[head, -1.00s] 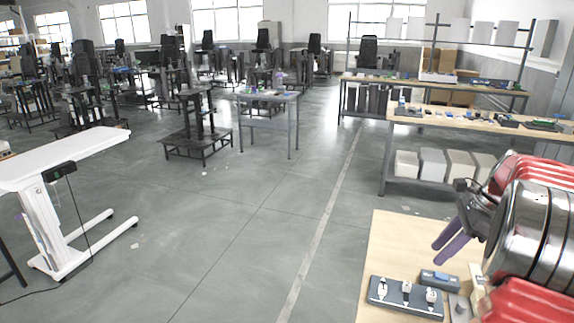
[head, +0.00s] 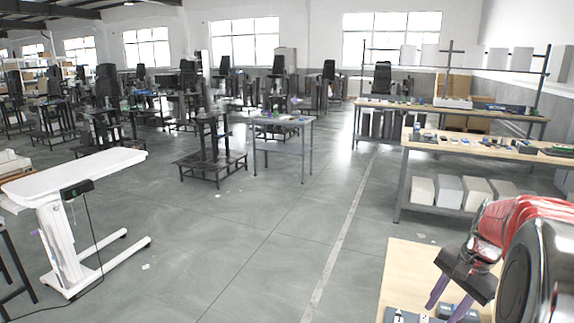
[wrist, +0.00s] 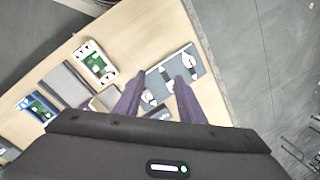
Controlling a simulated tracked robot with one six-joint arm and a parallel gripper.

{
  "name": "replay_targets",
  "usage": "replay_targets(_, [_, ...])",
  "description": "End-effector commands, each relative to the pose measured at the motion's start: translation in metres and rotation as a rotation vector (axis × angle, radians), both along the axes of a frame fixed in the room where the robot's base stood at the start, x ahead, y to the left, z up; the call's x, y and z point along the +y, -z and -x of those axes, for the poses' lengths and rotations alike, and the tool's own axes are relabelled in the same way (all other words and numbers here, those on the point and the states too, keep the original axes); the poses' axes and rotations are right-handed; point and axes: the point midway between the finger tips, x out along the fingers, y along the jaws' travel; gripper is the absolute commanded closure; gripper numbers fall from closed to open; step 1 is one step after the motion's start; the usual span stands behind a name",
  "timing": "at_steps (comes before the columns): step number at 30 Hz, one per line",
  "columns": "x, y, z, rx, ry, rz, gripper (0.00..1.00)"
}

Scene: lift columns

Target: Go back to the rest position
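My gripper (head: 450,297) is at the lower right of the head view, above a light wooden bench (head: 400,262). Its two purple fingers are apart with nothing visible between them. In the wrist view, the fingers of my gripper (wrist: 158,98) point down toward the bench top (wrist: 135,35). A blue-grey tray (wrist: 188,65) with several white-and-black items lies on the bench beyond the fingertips. The fingers hide part of it.
Other items on the bench include a green circuit board in a white frame (wrist: 95,62), a blue board (wrist: 38,108) and a dark grey box (wrist: 68,85). A white lift table (head: 75,178) stands at the left. The middle floor (head: 255,235) is clear.

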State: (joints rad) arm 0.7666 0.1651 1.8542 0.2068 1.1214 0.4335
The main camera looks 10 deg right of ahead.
Motion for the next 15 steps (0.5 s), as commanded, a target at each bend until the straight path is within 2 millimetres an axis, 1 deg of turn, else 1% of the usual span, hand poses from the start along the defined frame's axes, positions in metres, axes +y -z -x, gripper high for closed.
replay_targets(1, [0.014, -0.004, 0.002, -0.007, -0.059, 0.023, 0.64])
replay_targets(3, [0.03, -0.007, 0.005, -0.017, -0.14, 0.056, 0.64])
replay_targets(15, [0.12, -0.024, 0.029, -0.077, -0.551, 0.223, 0.64])
